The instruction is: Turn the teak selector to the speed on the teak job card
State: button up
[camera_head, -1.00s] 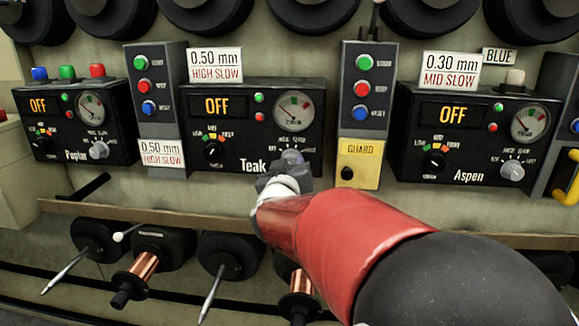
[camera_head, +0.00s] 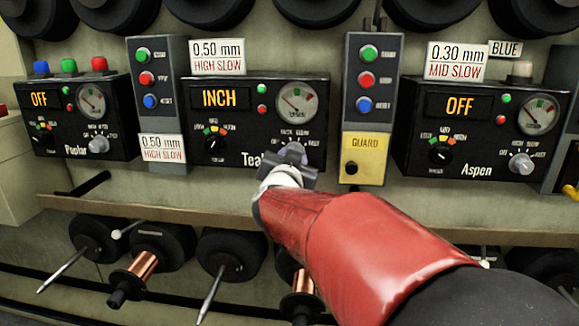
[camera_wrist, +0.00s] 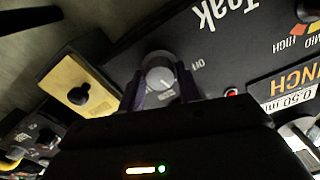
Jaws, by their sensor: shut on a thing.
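The black Teak panel (camera_head: 240,118) stands in the middle of the head view, and its amber display reads INCH. The teak selector (camera_wrist: 159,72) is a grey round knob at the panel's lower right; in the head view my gripper mostly hides it. My gripper (camera_head: 288,165) is shut on this knob, with one finger on each side in the wrist view (camera_wrist: 162,90). The word OFF is printed beside the knob there. The card above the panel (camera_head: 217,59) reads 0.50 mm, HIGH SLOW. The black range dial (camera_head: 213,146) at the panel's lower left is clear of my gripper.
A yellow GUARD box (camera_head: 365,160) sits close right of the selector, under a grey button box (camera_head: 370,78). The Poplar panel (camera_head: 80,117) and Aspen panel (camera_head: 462,128) both read OFF. A second 0.50 mm card (camera_head: 162,148) hangs left. A ledge (camera_head: 150,212) and spools run below.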

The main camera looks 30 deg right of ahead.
jog(key=m+b, duration=0.3)
jog(key=m, duration=0.3)
jog(key=shift+f, duration=0.1)
dwell(0.5)
jog(key=o, duration=1)
jog(key=shift+a, duration=0.1)
jog(key=p+v, duration=0.1)
jog(key=v, duration=0.6)
jog(key=shift+s+a, duration=0.2)
jog(key=shift+s, duration=0.15)
jog(key=shift+a, duration=0.1)
